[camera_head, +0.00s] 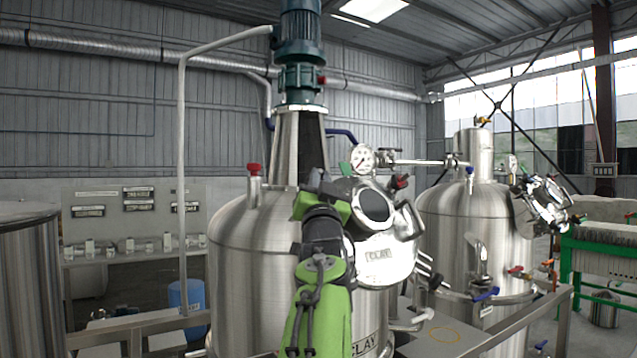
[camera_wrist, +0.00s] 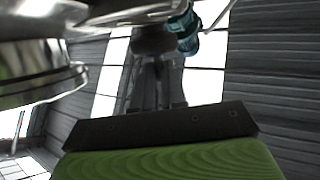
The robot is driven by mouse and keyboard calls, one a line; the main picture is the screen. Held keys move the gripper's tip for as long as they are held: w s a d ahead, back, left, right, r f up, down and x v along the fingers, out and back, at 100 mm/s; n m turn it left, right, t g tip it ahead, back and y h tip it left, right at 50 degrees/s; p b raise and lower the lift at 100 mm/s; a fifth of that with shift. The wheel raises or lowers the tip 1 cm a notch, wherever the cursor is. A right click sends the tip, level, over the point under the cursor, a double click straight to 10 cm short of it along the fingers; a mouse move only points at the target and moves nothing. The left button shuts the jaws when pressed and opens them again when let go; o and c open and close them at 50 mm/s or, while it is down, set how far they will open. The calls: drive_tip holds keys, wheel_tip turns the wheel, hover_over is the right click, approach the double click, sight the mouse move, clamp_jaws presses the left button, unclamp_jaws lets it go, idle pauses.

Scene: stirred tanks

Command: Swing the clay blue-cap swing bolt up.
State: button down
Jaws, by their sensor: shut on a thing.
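The clay tank (camera_head: 250,250) is a steel vessel marked CLAY, with a round hatch (camera_head: 385,258) tilted toward me on its front. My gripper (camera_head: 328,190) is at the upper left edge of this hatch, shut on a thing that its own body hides. No blue cap shows there, so the blue-cap swing bolt seems hidden behind my gripper. A red-cap bolt (camera_head: 400,182) stands at the hatch's upper right. In the wrist view, my gripper's dark finger plate (camera_wrist: 160,125) lies close beside the shiny metal rim (camera_wrist: 45,88).
A pressure gauge (camera_head: 362,158) and a pipe sit just above the hatch. A teal motor (camera_head: 301,40) tops the tank. A second steel tank (camera_head: 445,225) with its own hatch stands to the right. A railing (camera_head: 510,325) crosses the lower right.

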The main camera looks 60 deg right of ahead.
drive_tip(key=c, duration=1.2)
unclamp_jaws()
drive_tip(key=b+v, duration=0.6)
drive_tip(key=v, duration=0.9)
drive_tip(key=shift+s+a+f+b, duration=0.15)
drive_tip(key=shift+a+f+b, duration=0.05)
drive_tip(key=shift+f+b, duration=0.1)
